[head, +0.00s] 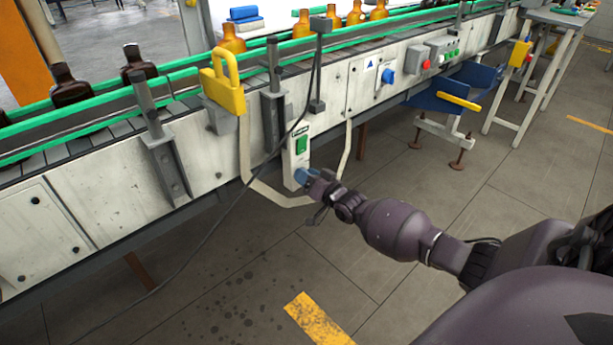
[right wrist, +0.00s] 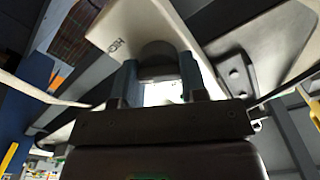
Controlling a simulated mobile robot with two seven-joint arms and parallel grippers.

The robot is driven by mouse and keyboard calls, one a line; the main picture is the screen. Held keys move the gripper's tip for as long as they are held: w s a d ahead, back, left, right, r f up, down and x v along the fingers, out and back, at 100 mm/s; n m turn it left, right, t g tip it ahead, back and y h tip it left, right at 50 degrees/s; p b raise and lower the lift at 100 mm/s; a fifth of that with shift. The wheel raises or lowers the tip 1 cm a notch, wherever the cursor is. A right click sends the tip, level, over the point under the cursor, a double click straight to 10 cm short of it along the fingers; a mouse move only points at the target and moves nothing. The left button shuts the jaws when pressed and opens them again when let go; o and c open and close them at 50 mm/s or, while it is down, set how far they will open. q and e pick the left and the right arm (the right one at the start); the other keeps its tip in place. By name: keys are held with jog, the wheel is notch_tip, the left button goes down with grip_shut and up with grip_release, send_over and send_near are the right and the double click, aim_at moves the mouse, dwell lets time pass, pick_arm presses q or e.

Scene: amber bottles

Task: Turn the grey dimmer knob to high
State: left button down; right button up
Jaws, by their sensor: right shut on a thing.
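The grey dimmer knob (right wrist: 158,52) sits on the pale face of a control box (right wrist: 110,35), with dark lettering beside it in the right wrist view. My right gripper (right wrist: 160,80) is shut on the knob, one finger on each side of it. In the head view the right gripper (head: 307,176) is at the lower end of the white control box (head: 291,160), below its green switch (head: 301,145). The knob is hidden there by the gripper. I cannot make out the knob's setting. My left gripper is not in view.
A conveyor with green rails (head: 190,67) carries dark and amber bottles (head: 232,38) behind the box. A yellow padlock-shaped piece (head: 226,88) and a grey post (head: 274,110) stand left of the box. A black cable hangs close by. The floor in front is clear.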

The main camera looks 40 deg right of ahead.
dwell(0.6)
jog(key=o, duration=0.9)
jog(key=s+p, duration=0.2)
jog(key=s, duration=0.9)
jog(key=shift+d, duration=0.45)
jog(key=shift+w, duration=0.1)
